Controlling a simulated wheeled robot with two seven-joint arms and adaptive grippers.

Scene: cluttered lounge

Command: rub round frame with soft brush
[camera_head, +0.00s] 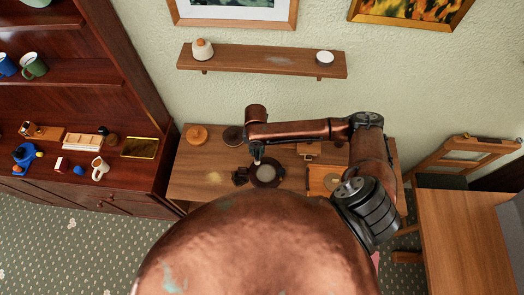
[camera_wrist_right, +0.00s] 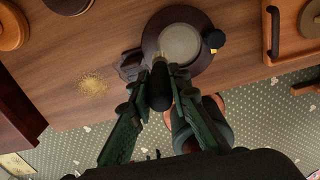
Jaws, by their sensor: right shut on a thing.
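The round frame (camera_head: 267,174) has a dark brown rim and a paler centre, and lies flat on the wooden table. In the right wrist view the round frame (camera_wrist_right: 202,63) shows at the top middle, with a pale disc inside its rim. My right gripper (camera_head: 257,160) is over the frame's far edge in the head view. In the wrist view it is shut on a dark, rounded handle, seemingly the soft brush (camera_wrist_right: 160,88). The light tip overlaps the frame's rim; I cannot tell whether it touches. My left gripper is not in view.
A dark small object (camera_wrist_right: 131,64) sits beside the frame. A yellowish dusty patch (camera_wrist_right: 93,82) marks the table (camera_head: 190,184). An orange-brown round item (camera_head: 197,134) and a dark round one (camera_head: 233,136) stand at the back. A wooden tray (camera_wrist_right: 271,45) lies right.

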